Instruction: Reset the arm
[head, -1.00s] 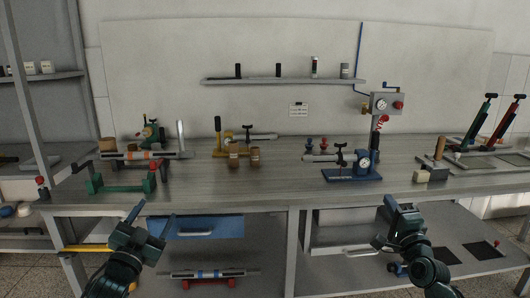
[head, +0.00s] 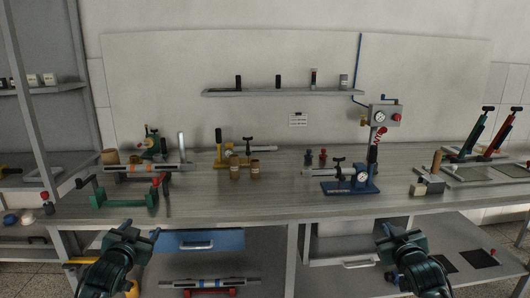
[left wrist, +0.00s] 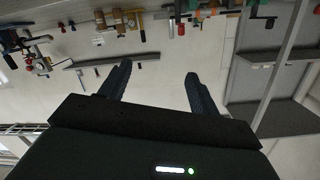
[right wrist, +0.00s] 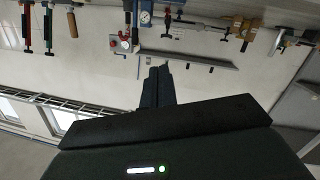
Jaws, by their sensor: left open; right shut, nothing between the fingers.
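My left gripper (head: 132,234) is in front of the table's front edge at the left, below the green stand. In the left wrist view its two dark fingers (left wrist: 153,88) are spread apart with nothing between them.
The grey workbench (head: 270,205) spans the view. A blue drawer (head: 200,241) and a lower shelf lie below.

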